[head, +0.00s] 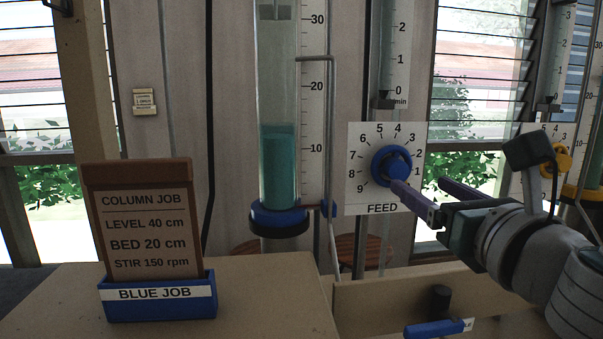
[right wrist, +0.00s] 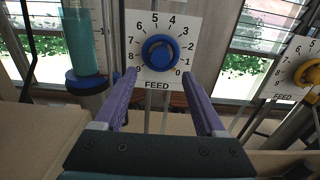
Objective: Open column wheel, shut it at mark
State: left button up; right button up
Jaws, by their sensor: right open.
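The blue wheel (head: 391,166) sits on a white FEED dial plate (head: 356,142) numbered around it; its pointer direction is too unclear to read. The wheel also shows in the right wrist view (right wrist: 160,53). My right gripper (head: 418,183) is open in front of the dial, one fingertip overlapping the wheel's lower right in the head view. In the right wrist view the purple fingers (right wrist: 157,84) spread below and either side of the wheel, with nothing between them. The glass column (head: 278,60) holds teal fill (head: 279,165) up to between 10 and 20. My left gripper is out of view.
A job card (head: 147,215) reads level 40 cm, bed 20 cm, stir 150 rpm, in a blue holder (head: 160,298) marked BLUE JOB. A flow tube (head: 391,50) stands above the dial. A yellow wheel (right wrist: 306,73) is at right. A blue handle (head: 434,329) is low in front.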

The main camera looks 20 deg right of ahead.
aim_at(400, 172)
jog(key=b+x, duration=0.2)
jog(key=x, duration=0.6)
jog(key=shift+f+b, duration=0.1)
jog(key=shift+b, duration=0.3)
jog(key=shift+s, duration=0.15)
jog(key=shift+d, duration=0.1)
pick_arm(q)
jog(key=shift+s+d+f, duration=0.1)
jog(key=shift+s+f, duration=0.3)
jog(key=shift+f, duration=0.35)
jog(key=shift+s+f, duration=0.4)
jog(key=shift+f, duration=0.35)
pick_arm(e)
jog(key=shift+d+f, duration=0.1)
jog(key=shift+f, duration=0.5)
jog(key=c, duration=0.9)
jog(key=shift+c, duration=1.2)
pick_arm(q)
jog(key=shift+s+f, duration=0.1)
pick_arm(e)
grip_shut()
